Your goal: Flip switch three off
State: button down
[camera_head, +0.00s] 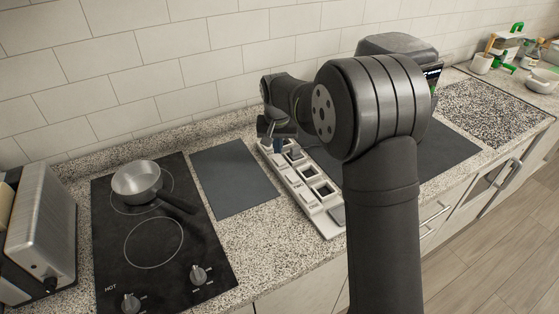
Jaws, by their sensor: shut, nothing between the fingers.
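A long pale switch panel (302,197) lies on the counter right of the dark mat, running from the back toward the front edge. Several switches sit in a row on it, including one near the front (324,190), one in the middle (308,171) and one farther back (294,154). Small labels run along its left edge, too small to read surely. My gripper (273,138) is shut and empty, pointing down over the far end of the panel. It hides the rearmost switch area; I cannot tell whether it touches. Which switch is three and its position are unclear.
A black cooktop (151,245) with a saucepan (137,182) stands left. A dark mat (234,178) lies between cooktop and panel. A metal toaster (40,225) is at the far left. A dark appliance (398,45) stands behind my arm. The tiled wall is close behind.

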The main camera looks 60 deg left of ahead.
jog(key=shift+r, duration=2.45)
jog(key=shift+f, duration=0.1)
notch_tip(320, 180, down, 7)
jog(key=shift+r, duration=0.1)
jog(key=shift+r, duration=0.1)
jog(key=shift+r, duration=4.35)
notch_tip(320, 180, up, 5)
jog(key=m, duration=0.8)
send_over(278, 159)
jog(key=d, duration=0.2)
jog(key=shift+d+r+g, duration=0.1)
jog(key=shift+r+g, duration=0.05)
jog(key=shift+g, duration=0.25)
